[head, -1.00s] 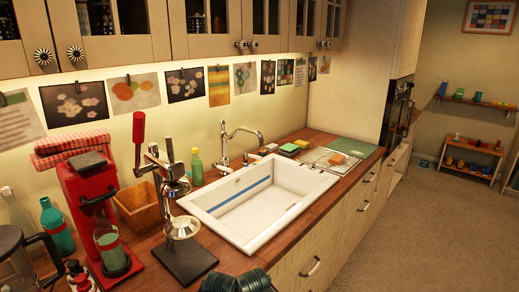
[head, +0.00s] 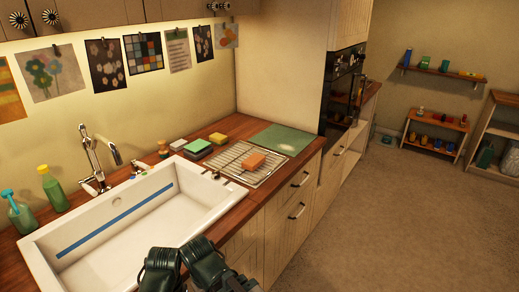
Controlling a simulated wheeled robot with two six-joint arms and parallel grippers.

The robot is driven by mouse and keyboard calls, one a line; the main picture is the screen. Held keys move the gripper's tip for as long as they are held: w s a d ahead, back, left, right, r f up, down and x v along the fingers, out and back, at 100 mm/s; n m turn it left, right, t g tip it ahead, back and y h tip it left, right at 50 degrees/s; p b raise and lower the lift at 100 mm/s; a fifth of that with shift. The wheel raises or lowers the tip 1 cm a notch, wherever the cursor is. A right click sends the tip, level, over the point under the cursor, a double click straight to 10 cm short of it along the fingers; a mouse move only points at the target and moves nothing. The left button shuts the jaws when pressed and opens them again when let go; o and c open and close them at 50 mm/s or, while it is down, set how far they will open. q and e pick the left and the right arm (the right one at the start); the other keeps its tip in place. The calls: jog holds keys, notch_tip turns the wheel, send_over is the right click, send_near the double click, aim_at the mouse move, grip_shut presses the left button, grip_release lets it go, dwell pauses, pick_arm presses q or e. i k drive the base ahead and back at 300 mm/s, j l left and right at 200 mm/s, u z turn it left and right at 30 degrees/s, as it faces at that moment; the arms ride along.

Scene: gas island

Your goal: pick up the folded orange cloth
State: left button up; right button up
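A small orange block-like thing (head: 253,161), which looks like the folded orange cloth, lies on a wire rack (head: 232,158) on the counter right of the sink. From here I cannot make out its folds. It is clear of other objects on its top and sides. Dark green parts of my own arms show at the bottom edge, in front of the sink and drawers.
A white sink (head: 215,197) lies left of the rack. Several sponges (head: 198,146) sit behind the rack. A green mat (head: 282,138) lies to its right. A tap (head: 90,160) rises behind the sink. Drawers (head: 300,180) front the counter, and the floor (head: 400,220) to the right is open.

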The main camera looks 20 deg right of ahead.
aim_at(254, 161)
jog(key=i+l, duration=0.15)
jog(key=l, duration=0.3)
jog(key=i+l+u, duration=0.1)
jog(key=l, duration=0.3)
jog(key=i+l+u, duration=0.1)
jog(key=l, duration=0.35)
jog(key=i+l, duration=0.2)
jog(key=l, duration=0.25)
jog(key=i+l+u, duration=0.1)
jog(key=l, duration=0.4)
